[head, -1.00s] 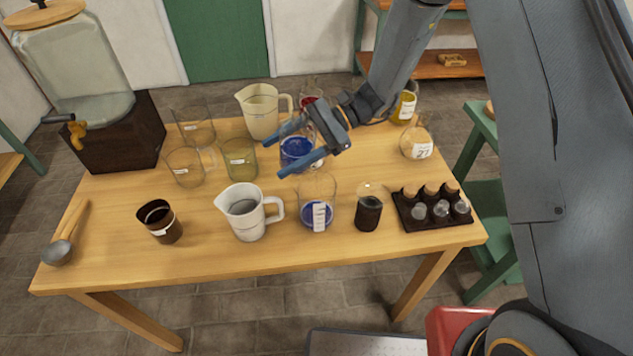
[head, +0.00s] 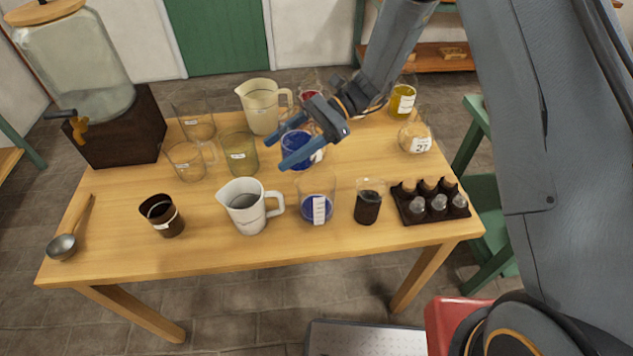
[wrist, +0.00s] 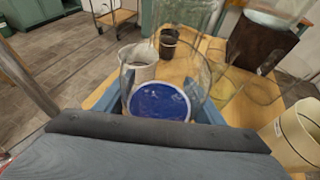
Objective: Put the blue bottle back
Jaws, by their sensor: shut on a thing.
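Two clear glass vessels with blue liquid are on the wooden table; I cannot tell which is meant by the blue bottle. My gripper (head: 283,152) is shut on the rear one (head: 297,148), with a blue finger on each side of it. In the wrist view this vessel (wrist: 160,102) sits upright between the fingers, its round blue liquid surface showing. I cannot tell whether its base touches the table. The other blue vessel (head: 317,208), with a white label, stands nearer the front edge, apart from my gripper.
A white jug (head: 245,208), dark cup (head: 162,216), dark-filled glass (head: 368,203) and black vial rack (head: 415,217) stand in front. The front left table (head: 120,240) is mostly bare.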

